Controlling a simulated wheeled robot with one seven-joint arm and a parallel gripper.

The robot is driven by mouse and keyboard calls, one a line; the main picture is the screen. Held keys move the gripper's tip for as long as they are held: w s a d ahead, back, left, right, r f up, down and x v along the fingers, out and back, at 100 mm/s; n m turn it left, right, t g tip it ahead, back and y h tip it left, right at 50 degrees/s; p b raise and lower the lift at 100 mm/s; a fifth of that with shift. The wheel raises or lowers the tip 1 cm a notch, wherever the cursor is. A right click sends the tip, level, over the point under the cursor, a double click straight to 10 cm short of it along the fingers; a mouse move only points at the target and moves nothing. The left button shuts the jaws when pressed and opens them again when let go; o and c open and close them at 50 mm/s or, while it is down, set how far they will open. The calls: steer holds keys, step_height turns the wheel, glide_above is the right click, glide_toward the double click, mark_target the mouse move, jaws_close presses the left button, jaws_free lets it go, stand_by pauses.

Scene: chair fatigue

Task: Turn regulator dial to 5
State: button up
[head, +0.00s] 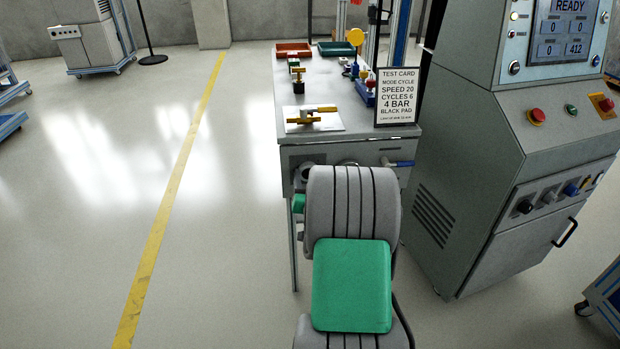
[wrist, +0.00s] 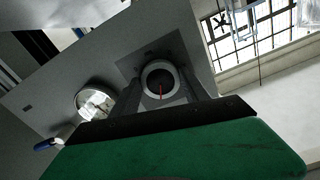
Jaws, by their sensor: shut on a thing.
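The pointer stands nearly vertical in the wrist view; no scale numbers are readable. My gripper (wrist: 161,88) has one dark finger on each side of the dial and is shut on it. In the head view, the dial (head: 307,170) shows only partly, above my grey and green arm, which hides most of the gripper.
A round gauge (wrist: 95,101) and a blue-handled lever (head: 399,163) are on the same panel. The bench top (head: 345,99) holds a fixture, trays and a test card (head: 397,97) reading 4 BAR. A control console (head: 500,150) stands right. Floor is clear left.

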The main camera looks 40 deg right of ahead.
steer(key=m+p, duration=0.4)
steer(key=m, duration=0.9)
steer(key=shift+r+p, duration=0.15)
steer(key=shift+p, duration=0.15)
stand_by(0.3)
steer(key=o, duration=1.1)
steer(key=shift+s+d, duration=0.1)
steer(key=shift+o, duration=1.3)
steer(key=shift+a, duration=0.2)
